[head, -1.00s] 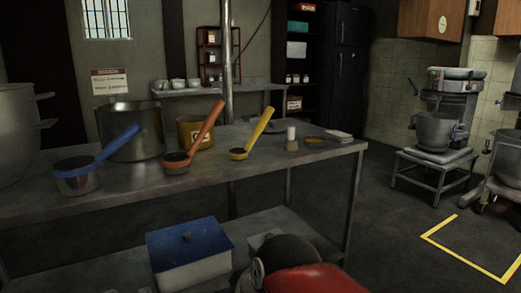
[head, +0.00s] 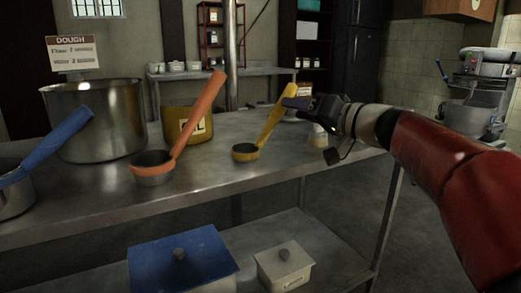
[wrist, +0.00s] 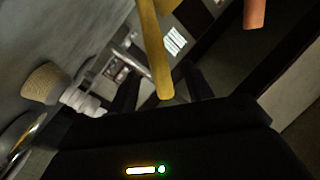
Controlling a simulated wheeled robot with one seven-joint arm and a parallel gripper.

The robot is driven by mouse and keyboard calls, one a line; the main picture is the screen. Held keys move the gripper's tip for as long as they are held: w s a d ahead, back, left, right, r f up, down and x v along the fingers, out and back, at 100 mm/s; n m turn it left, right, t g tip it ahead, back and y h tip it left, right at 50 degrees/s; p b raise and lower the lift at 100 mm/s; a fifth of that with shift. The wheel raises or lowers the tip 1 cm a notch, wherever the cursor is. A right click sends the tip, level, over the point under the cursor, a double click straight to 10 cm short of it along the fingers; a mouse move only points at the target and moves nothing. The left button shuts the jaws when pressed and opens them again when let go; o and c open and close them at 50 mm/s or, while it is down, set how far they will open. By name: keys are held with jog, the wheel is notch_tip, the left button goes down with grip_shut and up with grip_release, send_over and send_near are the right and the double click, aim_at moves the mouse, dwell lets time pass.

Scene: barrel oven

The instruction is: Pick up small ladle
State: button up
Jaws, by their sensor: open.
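The small ladle appears to be the yellow one (head: 246,151), the smallest of three. Its bowl rests on the metal table and its handle slants up to the right. My gripper (head: 297,103) is open at the upper end of that handle, on its right side. In the wrist view the yellow handle (wrist: 152,40) reaches down between my two dark fingers, with its end near them. I cannot tell whether either finger touches it. The orange ladle (head: 152,168) and the blue ladle (head: 45,150) stand farther left.
A big steel pot (head: 100,120) and a yellow tin (head: 178,127) stand behind the ladles. A brush-like object (wrist: 45,85) and a round rim show left in the wrist view. A blue box (head: 180,265) and a white box (head: 284,265) sit on the lower shelf.

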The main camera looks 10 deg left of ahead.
jog(key=p+x, duration=0.1)
jog(key=x, duration=0.4)
jog(key=shift+w+a, duration=0.2)
jog(key=shift+w, duration=0.05)
